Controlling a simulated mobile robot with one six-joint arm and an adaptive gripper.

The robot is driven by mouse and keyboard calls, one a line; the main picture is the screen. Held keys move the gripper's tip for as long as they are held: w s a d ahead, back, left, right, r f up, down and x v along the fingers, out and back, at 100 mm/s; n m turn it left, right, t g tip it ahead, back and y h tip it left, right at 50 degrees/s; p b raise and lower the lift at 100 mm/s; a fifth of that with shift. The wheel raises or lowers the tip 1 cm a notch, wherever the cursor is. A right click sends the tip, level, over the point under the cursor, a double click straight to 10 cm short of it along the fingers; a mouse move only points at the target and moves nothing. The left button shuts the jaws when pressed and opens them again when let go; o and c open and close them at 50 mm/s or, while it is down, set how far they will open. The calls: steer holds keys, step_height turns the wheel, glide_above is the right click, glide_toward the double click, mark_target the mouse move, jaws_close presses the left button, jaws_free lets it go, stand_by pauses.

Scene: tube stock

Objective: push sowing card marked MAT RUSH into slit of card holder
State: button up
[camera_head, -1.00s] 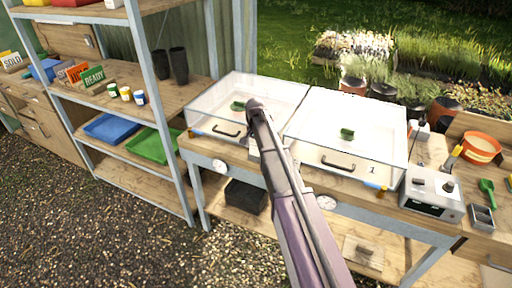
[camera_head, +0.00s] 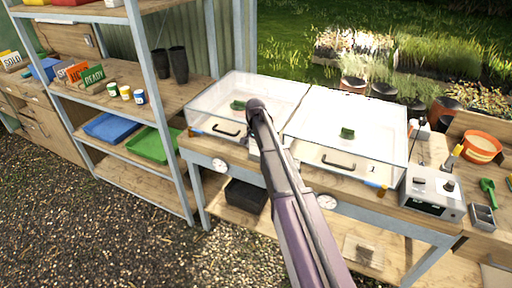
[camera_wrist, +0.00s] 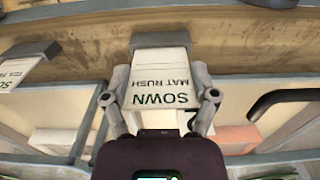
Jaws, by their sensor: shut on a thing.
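My gripper (camera_wrist: 163,110) is shut on the white sowing card (camera_wrist: 160,78) in the wrist view, one finger at each side edge. The card reads SOWN and MAT RUSH, upside down in this view. Its far end meets a dark grey card holder (camera_wrist: 160,40) in front of a wooden bench edge. The slit is hidden, so I cannot tell how deep the card sits in it. In the head view my arm covers the gripper, card and holder at the front of the left clear box.
Another dark holder with a card (camera_wrist: 17,70) is at left in the wrist view. A black handle (camera_wrist: 282,100) is close at right. In the head view two clear-lidded boxes (camera_head: 345,125) stand on the bench, with a grey control box (camera_head: 432,193) at right.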

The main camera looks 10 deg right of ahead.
steer(key=shift+f+b, duration=0.9)
steer(key=shift+f, duration=0.05)
stand_by(0.8)
steer(key=o, duration=0.6)
steer(key=shift+r+p, duration=0.35)
steer(key=shift+r+p, duration=0.7)
steer(key=shift+r, duration=0.25)
stand_by(0.4)
steer(key=shift+r+p, duration=2.75)
steer(key=shift+p, duration=0.25)
